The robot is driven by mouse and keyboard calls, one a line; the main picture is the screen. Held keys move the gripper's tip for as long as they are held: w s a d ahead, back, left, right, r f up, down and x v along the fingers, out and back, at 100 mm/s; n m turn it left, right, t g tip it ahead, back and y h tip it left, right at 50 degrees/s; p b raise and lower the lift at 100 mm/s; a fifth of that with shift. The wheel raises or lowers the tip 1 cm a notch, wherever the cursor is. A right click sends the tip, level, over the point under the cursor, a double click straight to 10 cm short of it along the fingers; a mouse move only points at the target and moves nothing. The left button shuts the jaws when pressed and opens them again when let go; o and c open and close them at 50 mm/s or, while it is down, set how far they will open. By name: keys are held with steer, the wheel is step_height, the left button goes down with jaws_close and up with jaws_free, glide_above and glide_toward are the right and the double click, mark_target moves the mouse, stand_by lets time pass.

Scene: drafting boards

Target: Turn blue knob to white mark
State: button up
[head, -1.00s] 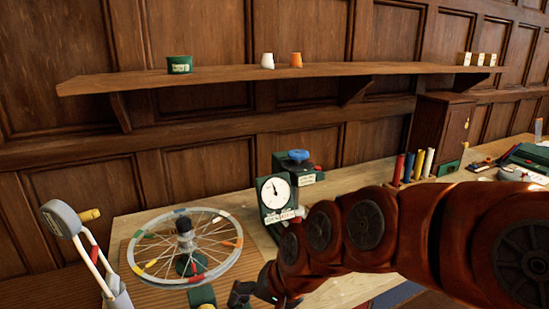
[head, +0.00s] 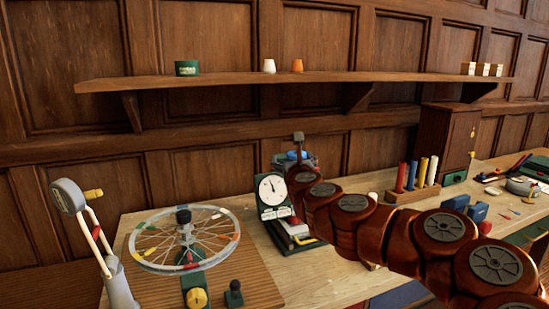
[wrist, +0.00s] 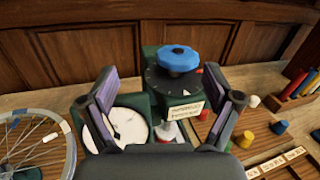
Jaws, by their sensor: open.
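The blue knob (wrist: 178,58) sits on a dark round dial (wrist: 160,80) on top of a green box, in the upper middle of the wrist view. A small white mark (wrist: 186,92) shows at the dial's near edge, and a reddish spot lies nearer the knob. In the head view the knob (head: 292,156) is partly hidden by my arm's end. My gripper (wrist: 160,73) is open, its two fingers spread left and right of the dial in the wrist view. Nothing is between them in their grip; I cannot tell the exact gap to the knob.
A white-faced gauge (head: 272,188) stands left of my arm. A spoked wheel (head: 150,250) and a grey lever device (head: 68,197) are farther left. Coloured cylinders (head: 411,175) stand in a rack at right. A shelf (head: 220,80) runs above along the panelled wall.

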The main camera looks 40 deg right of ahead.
steer(key=shift+m+g+h, duration=0.4)
steer(key=shift+m+h, duration=0.1)
steer(key=shift+m, duration=0.4)
steer(key=shift+w+d+f+p, duration=0.15)
steer(key=shift+w+d+p, duration=0.15)
steer(key=shift+w+d, duration=0.7)
steer(key=shift+w+d+f+p, duration=0.15)
steer(key=shift+w+d+p, duration=0.15)
steer(key=shift+w+d, duration=0.75)
steer(key=shift+w+d+f+p, duration=0.15)
steer(key=shift+w+d+p, duration=0.3)
steer(key=shift+d, duration=0.95)
steer(key=shift+w, duration=0.1)
steer(key=c, duration=1.1)
